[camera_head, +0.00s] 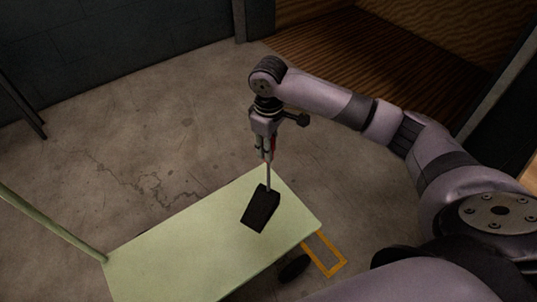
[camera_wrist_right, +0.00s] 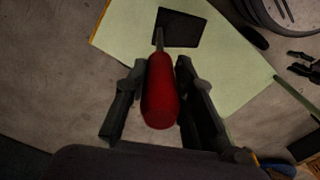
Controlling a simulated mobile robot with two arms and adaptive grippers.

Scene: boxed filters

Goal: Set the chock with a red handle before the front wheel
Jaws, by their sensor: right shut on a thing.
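My right gripper (camera_head: 266,152) is shut on the red handle (camera_wrist_right: 160,95) of the chock. The handle stands between the two dark fingers in the right wrist view. A thin rod runs from the handle to the black chock block (camera_head: 261,208), which hangs in front of the pale green cart deck (camera_head: 170,262) in the head view. I cannot tell the gap between block and deck. A dark wheel (camera_head: 294,268) shows beside the deck's near edge, partly hidden under it. My left gripper (camera_wrist_right: 293,60) shows small at the right of the wrist view, its fingers apart.
A yellow rectangular outline (camera_head: 338,268) lies at the deck's right end, beside the wheel. The cart's green push bar (camera_head: 55,228) rises at the left. Bare concrete floor (camera_head: 130,130) is open beyond the cart. A ribbed brown floor (camera_head: 350,55) lies at the back.

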